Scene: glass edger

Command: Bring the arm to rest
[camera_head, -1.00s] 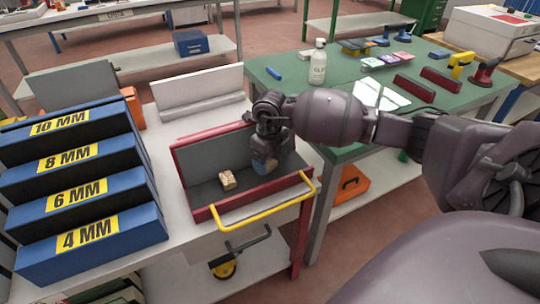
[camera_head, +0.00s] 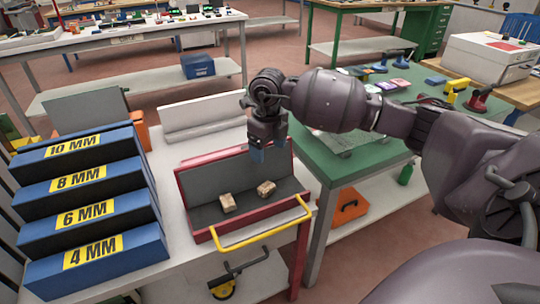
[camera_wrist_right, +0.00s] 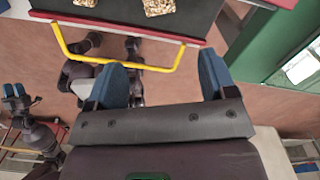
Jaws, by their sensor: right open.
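My right gripper (camera_head: 264,152) hangs fingers down above the red-rimmed grey tray (camera_head: 200,183) in the head view. In the right wrist view its two blue fingers (camera_wrist_right: 160,76) stand wide apart with nothing between them. Two small tan blocks lie apart in the tray, a left one (camera_head: 227,203) and a right one (camera_head: 266,189). They also show at the top edge of the wrist view, one left (camera_wrist_right: 86,2) and one right (camera_wrist_right: 159,6). What looks like my left gripper (camera_wrist_right: 15,92) shows small at the wrist view's left edge; its opening is unclear. It is outside the head view.
A yellow bar handle (camera_head: 262,231) runs along the tray's front. Blue boxes marked 10, 8, 6 and 4 MM (camera_head: 88,215) stand at left. A green table (camera_head: 330,160) with tools lies right, partly behind my arm. An orange case (camera_head: 350,205) sits below it.

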